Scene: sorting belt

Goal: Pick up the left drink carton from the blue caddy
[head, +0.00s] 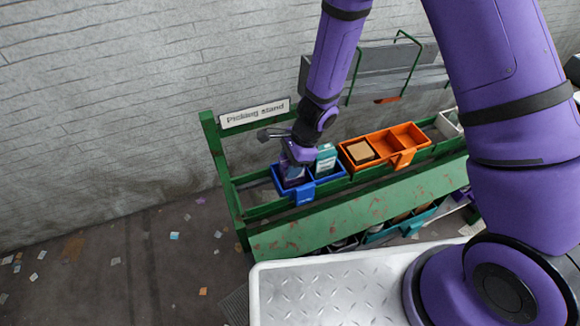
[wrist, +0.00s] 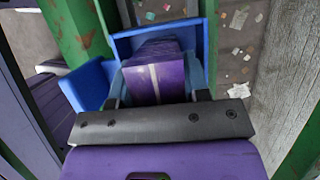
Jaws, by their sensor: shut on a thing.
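The blue caddy (head: 304,193) sits on the green stand and has two compartments. The left drink carton (head: 292,182) is purple and in the caddy's left compartment, largely covered by my gripper from above. My gripper (head: 297,162) points down and is shut on this carton. In the wrist view the purple carton (wrist: 158,75) with a pale stripe lies between the fingers, with the blue caddy wall (wrist: 160,36) around it. A teal and white carton (head: 326,158) stands in the right compartment. I cannot tell whether the held carton is clear of the caddy floor.
An orange caddy (head: 388,143) with a tan box (head: 359,152) in one compartment stands to the right. The green stand (head: 350,215) has a lower shelf with more bins. A sign (head: 255,114) reads "Picking stand". A grey wall (head: 100,100) is behind.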

